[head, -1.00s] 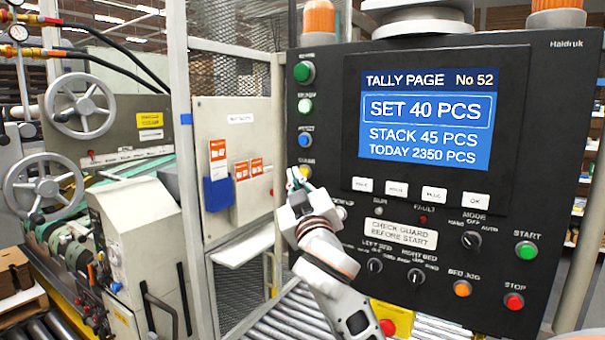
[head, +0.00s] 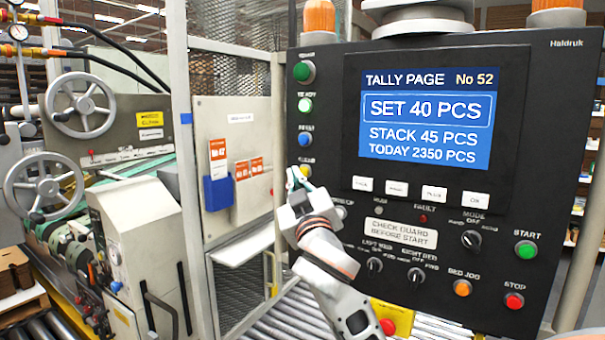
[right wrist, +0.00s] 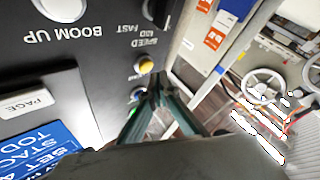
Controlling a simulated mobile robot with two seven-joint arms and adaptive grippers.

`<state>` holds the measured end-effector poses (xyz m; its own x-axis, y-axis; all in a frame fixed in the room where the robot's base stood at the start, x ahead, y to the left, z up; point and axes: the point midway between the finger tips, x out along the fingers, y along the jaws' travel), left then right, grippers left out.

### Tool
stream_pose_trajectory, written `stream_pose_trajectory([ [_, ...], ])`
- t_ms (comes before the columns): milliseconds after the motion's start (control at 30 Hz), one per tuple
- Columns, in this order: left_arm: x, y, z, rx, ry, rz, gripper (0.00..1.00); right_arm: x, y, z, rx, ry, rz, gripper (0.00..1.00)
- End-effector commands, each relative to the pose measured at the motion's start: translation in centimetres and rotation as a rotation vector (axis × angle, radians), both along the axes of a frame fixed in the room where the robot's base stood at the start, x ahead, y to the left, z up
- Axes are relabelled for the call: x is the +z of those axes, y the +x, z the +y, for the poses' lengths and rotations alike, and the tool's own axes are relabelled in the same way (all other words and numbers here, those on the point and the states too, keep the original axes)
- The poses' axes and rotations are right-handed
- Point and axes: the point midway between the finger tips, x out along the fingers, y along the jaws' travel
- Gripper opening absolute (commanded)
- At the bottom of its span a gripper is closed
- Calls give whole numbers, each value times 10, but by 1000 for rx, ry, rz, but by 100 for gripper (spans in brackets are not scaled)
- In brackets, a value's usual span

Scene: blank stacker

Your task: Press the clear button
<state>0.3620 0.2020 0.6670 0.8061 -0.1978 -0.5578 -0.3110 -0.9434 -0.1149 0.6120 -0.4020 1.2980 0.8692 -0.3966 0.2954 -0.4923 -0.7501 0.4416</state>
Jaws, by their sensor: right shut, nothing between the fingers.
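The clear button is a yellow button (head: 306,171) low in the left column of the black control panel (head: 440,260), under a small label. It also shows in the right wrist view (right wrist: 145,63). My right gripper (head: 297,177) is shut and empty, with its tips just beside the yellow button at the panel's left edge. In the right wrist view its closed fingertips (right wrist: 157,90) appear beside the yellow and blue buttons. I cannot tell whether they touch the panel. My left gripper is not in view.
A blue button (head: 305,139), a pale green button (head: 305,105) and a green button (head: 304,71) sit above the yellow one. The lit screen (head: 428,120) reads TALLY PAGE.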

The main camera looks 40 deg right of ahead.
Motion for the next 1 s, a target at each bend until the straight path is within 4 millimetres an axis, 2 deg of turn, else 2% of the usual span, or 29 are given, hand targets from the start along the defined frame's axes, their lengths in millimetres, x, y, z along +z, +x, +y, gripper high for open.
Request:
stream_pose_trajectory([
  [1000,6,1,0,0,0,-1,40,0,3,-8,0,0,1,0],
])
